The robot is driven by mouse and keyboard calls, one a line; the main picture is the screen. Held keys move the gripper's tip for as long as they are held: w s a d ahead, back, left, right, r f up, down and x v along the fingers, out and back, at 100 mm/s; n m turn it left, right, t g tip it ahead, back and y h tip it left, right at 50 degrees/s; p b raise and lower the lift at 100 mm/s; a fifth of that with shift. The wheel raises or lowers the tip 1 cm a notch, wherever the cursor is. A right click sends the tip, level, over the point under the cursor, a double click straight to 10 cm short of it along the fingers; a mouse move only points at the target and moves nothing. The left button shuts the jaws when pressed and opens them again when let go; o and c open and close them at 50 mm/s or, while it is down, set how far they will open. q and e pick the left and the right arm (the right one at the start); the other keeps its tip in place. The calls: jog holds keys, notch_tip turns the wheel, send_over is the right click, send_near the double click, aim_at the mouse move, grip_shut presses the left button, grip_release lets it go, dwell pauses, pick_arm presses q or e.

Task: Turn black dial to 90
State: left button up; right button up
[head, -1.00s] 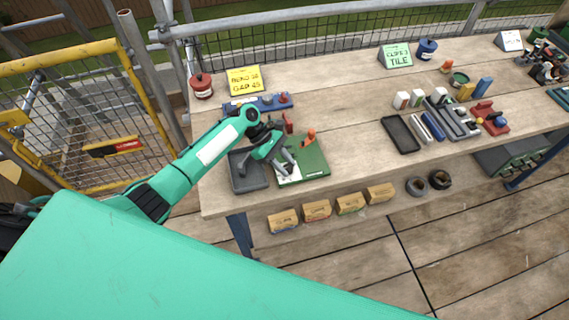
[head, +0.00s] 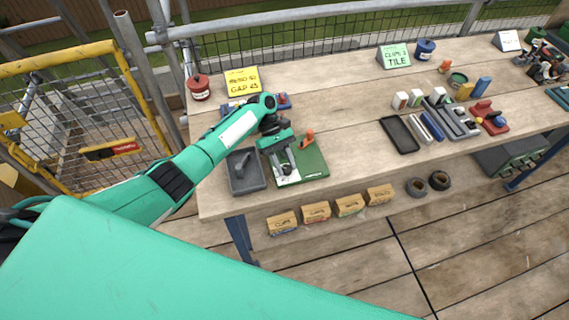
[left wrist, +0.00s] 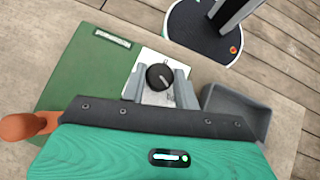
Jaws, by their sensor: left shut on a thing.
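The black dial (left wrist: 160,76) sits on a white plate (left wrist: 150,60) fixed to a green board (left wrist: 85,68) in the left wrist view. The dial has a pale pointer mark across its top. My left gripper (left wrist: 161,80) is over the plate with one grey finger on each side of the dial, shut on it. In the head view the green board (head: 314,160) lies near the table's front left edge, and my left gripper (head: 283,168) stands over its left part. The dial is too small and covered to make out there. My right gripper is in neither view.
A grey tray (head: 260,186) with a grey tool lies left of the board. An orange handle (head: 307,136) stands on the board. A yellow sign (head: 243,81) and a red pot (head: 199,88) stand behind.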

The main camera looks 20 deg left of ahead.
pick_arm(q)
jog(key=o, duration=1)
jog(key=shift+c, duration=0.2)
jog(key=b+v, duration=0.3)
jog(key=v, duration=1)
jog(key=shift+a+r, duration=0.25)
jog(key=shift+r, duration=0.05)
jog(key=shift+w, duration=0.15)
